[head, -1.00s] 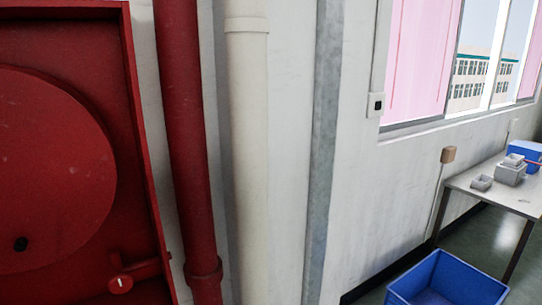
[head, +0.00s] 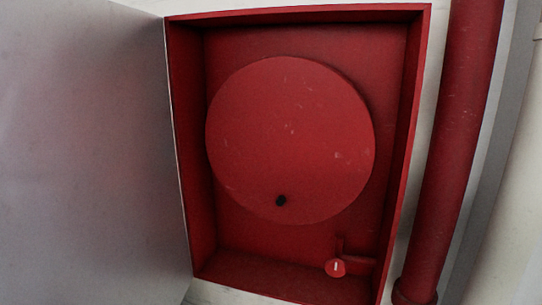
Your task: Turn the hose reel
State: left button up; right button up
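The hose reel (head: 290,135) is a large red disc inside an open red wall cabinet (head: 418,120) in the head view. A small black knob (head: 281,200) sits on the disc near its lower edge.
A pale grey panel (head: 90,150), apparently the cabinet's open door, fills the left side. A thick red pipe (head: 460,130) runs up the wall just right of the cabinet. The space in front of the reel looks clear.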

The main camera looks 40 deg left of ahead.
aim_at(291, 140)
jog(key=u, duration=1.1)
jog(key=j+z, duration=0.2)
jog(key=k+l, duration=0.05)
jog(key=l, duration=0.05)
